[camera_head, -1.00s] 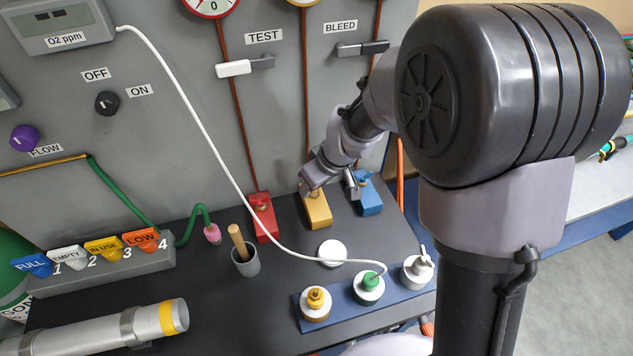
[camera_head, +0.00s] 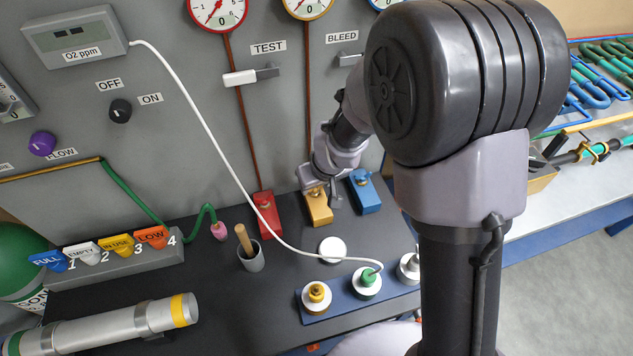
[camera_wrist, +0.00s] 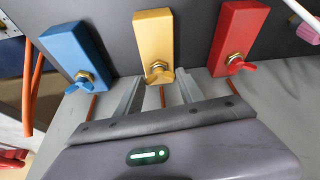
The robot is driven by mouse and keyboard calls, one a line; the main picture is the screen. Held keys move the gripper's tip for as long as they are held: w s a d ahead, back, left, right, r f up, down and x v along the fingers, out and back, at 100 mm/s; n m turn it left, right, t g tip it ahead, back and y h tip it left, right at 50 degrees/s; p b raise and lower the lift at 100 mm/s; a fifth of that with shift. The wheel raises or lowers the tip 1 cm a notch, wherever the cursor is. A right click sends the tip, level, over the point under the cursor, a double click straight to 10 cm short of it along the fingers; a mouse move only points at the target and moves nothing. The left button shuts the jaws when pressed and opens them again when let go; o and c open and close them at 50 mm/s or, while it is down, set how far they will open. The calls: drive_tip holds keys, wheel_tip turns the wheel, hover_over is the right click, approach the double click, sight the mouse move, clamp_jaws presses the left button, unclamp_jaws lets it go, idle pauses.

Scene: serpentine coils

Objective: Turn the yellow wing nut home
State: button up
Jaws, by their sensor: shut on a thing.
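The yellow wing nut (camera_wrist: 160,73) sits on a brass fitting at the near end of the yellow block (camera_wrist: 153,35), in the middle of the wrist view. My gripper (camera_wrist: 157,80) has one finger on each side of this nut and is shut on it. In the head view my gripper (camera_head: 318,188) is at the yellow block (camera_head: 319,209), and my wrist partly hides the block's upper end and the nut.
A blue block (camera_wrist: 72,45) and a red block (camera_wrist: 240,30), each with its own wing nut, flank the yellow block closely. A white hose (camera_head: 205,125) hangs across the panel to the blue strip (camera_head: 340,300). A cup (camera_head: 251,258) stands left of it.

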drive_tip(key=o, duration=1.4)
drive_tip(key=shift+c, duration=0.2)
drive_tip(key=shift+r, duration=0.15)
drive_tip(key=p+v, duration=0.6)
drive_tip(key=v, duration=1.1)
drive_tip(key=shift+s+p, duration=0.15)
drive_tip(key=shift+p, duration=0.15)
drive_tip(key=s+d+r+m+t+b, duration=0.1)
drive_tip(key=s+d+r+m+b, duration=0.1)
drive_tip(key=s, duration=0.6)
drive_tip(key=s+d+r+m+b, duration=0.3)
drive_tip(key=s+d+r+m, duration=0.2)
drive_tip(key=s+m, duration=0.2)
drive_tip(key=shift+s+d+r+t, duration=0.2)
drive_tip(key=shift+s+r+t, duration=0.2)
drive_tip(key=shift+s, duration=0.8)
